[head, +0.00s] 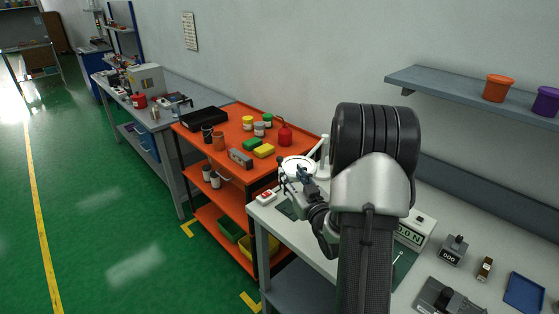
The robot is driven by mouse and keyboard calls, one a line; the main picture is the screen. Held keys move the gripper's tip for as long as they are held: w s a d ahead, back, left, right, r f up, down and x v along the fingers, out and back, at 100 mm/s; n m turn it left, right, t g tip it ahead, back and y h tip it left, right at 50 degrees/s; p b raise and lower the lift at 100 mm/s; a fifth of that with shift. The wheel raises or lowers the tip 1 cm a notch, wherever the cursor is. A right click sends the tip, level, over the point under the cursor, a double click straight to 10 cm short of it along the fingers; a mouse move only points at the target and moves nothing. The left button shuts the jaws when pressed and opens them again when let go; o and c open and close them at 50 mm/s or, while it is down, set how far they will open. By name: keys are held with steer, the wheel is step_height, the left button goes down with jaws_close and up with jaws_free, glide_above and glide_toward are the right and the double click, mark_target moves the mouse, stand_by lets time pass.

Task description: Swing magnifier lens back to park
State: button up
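The magnifier lens (297,162) is a round white-rimmed head above the left end of the light workbench. A white stand (325,155) rises just right of it, partly hidden by my arm. My gripper (288,178) is at the near left edge of the lens, overlapping it in the view. A small dark knob-like part (282,160) shows at the lens's left rim, close to the fingers. The fingers are small and dark here, and I cannot tell whether they touch or hold anything.
A display unit (416,228), a counter block (453,250) and a blue tray (524,292) stand to the right. The orange cart (190,140) stands close behind. Green floor is clear at left.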

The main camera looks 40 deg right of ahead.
mark_target(281, 161)
steer(key=b+x, duration=0.1)
steer(key=x, duration=0.9)
steer(key=shift+w, duration=0.3)
steer(key=shift+c, duration=0.6)
jaws_close()
